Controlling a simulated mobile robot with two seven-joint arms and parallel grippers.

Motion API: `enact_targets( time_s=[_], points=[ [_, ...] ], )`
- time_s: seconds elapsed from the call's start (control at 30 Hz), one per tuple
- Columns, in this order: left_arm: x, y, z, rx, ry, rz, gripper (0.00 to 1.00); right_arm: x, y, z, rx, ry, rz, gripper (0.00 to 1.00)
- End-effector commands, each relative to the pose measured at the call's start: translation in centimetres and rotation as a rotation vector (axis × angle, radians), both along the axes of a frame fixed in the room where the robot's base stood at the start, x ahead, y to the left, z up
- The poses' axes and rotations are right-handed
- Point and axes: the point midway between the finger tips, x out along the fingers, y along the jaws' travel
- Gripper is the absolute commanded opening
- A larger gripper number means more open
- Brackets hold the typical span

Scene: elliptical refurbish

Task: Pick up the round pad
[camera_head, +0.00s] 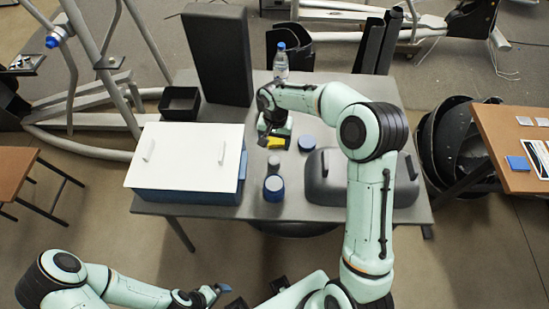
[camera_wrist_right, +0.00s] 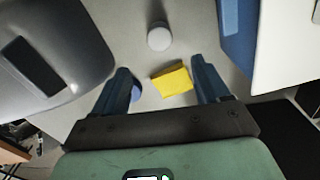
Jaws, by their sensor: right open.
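A round blue pad (camera_head: 307,143) lies flat on the grey table, just right of my right gripper (camera_head: 274,137) in the head view. In the right wrist view the pad (camera_wrist_right: 136,92) shows as a blue edge partly hidden behind the left finger. My right gripper (camera_wrist_right: 160,72) is open and points down over the table. A yellow block (camera_wrist_right: 172,80) lies between its fingers in that view, and it appears unheld. My left gripper (camera_head: 213,292) is low in front of the table; its jaws are too small to read.
A white-lidded blue box (camera_head: 185,158) stands left on the table (camera_head: 235,203), and a dark domed case (camera_head: 325,178) stands right. Between them are a small grey cylinder (camera_head: 273,163) and a blue-topped canister (camera_head: 273,188). A water bottle (camera_head: 281,64) stands at the back.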

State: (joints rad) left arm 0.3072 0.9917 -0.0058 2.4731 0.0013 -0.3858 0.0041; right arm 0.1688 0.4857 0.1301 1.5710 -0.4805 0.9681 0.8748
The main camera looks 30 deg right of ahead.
Motion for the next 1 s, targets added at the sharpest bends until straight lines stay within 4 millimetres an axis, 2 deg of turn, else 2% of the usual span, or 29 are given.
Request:
enact_targets(
  time_s=[0.1, 0.3, 0.53, 0.8, 1.0],
  points=[
    [-0.1, 0.0, -0.2, 0.0, 0.002, 0.0, 0.96, -0.1, 0.0, -2.7, 0.0, 0.006, 0.0, 0.75],
    [-0.1, 0.0, -0.2, 0.0, 0.002, 0.0, 0.96, -0.1, 0.1, -5.8, 0.0, 0.004, 0.0, 0.75],
    [0.0, 0.0, 0.0, 0.0, 0.001, 0.0, 0.96, -0.2, 0.2, -7.4, 0.001, 0.003, 0.001, 0.75],
    [0.2, 0.0, 0.4, 0.0, -0.002, 0.0, 0.96, -0.4, 0.5, -11.2, 0.001, 0.003, 0.0, 0.75],
    [0.2, 0.0, 0.4, 0.0, -0.002, 0.0, 0.96, -0.3, 0.5, -11.7, 0.0, 0.0, 0.0, 0.75]
  ],
)
